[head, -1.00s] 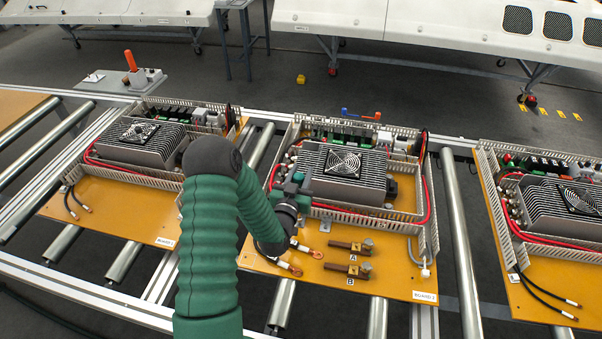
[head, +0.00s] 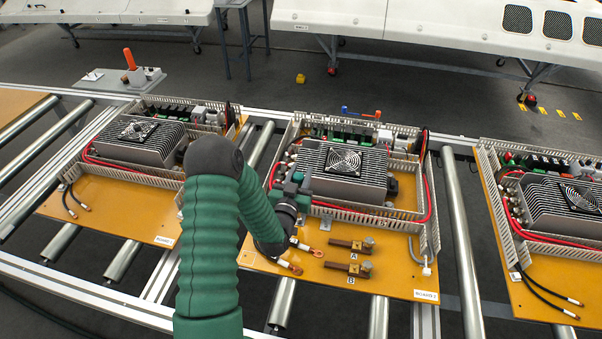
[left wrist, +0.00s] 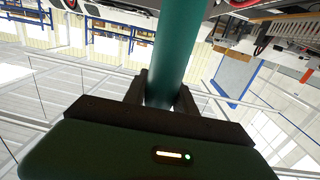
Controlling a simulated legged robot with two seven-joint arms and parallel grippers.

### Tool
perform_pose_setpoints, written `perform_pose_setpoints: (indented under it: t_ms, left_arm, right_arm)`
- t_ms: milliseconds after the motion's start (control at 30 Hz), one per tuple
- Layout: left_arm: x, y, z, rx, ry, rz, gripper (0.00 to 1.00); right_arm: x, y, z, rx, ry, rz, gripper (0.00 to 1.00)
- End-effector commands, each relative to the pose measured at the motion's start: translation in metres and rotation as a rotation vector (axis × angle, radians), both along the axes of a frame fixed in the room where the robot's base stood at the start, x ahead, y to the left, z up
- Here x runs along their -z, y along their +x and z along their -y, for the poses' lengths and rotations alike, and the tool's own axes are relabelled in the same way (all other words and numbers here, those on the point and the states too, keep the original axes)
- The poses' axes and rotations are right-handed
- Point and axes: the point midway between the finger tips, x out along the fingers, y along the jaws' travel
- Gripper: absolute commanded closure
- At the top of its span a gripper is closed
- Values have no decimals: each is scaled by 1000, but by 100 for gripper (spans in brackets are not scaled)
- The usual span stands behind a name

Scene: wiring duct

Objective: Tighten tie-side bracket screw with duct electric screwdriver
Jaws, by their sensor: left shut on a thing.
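My left gripper (head: 293,197) is at the left side of the middle board's duct frame, beside the finned heat sink. In the left wrist view, its dark fingers (left wrist: 160,95) are shut on a teal cylinder, seemingly the body of the electric screwdriver (left wrist: 177,45). In the head view, a green part of the screwdriver (head: 297,181) shows at the gripper, over the duct's left wall. The driver's tip and the tie-side bracket screw cannot be made out; the gripper and arm cover that area. My right gripper is not in view.
The middle board (head: 395,285) carries the slotted wiring duct (head: 365,212), a heat sink with fan (head: 343,160), red cables and two bars marked A and B. Similar boards stand left (head: 115,215) and right (head: 530,300) on the roller conveyor. A grey plate with an orange handle (head: 129,59) lies behind.

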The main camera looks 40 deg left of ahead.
Motion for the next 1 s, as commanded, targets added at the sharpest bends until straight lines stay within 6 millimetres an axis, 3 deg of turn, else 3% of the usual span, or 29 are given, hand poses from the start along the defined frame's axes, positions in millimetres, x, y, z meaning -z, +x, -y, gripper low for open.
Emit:
perform_pose_setpoints:
  t_ms: [1000]
  left_arm:
    - [5, -1, -1, -2, 0, -5, 100]
  right_arm:
    - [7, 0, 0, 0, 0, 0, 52]
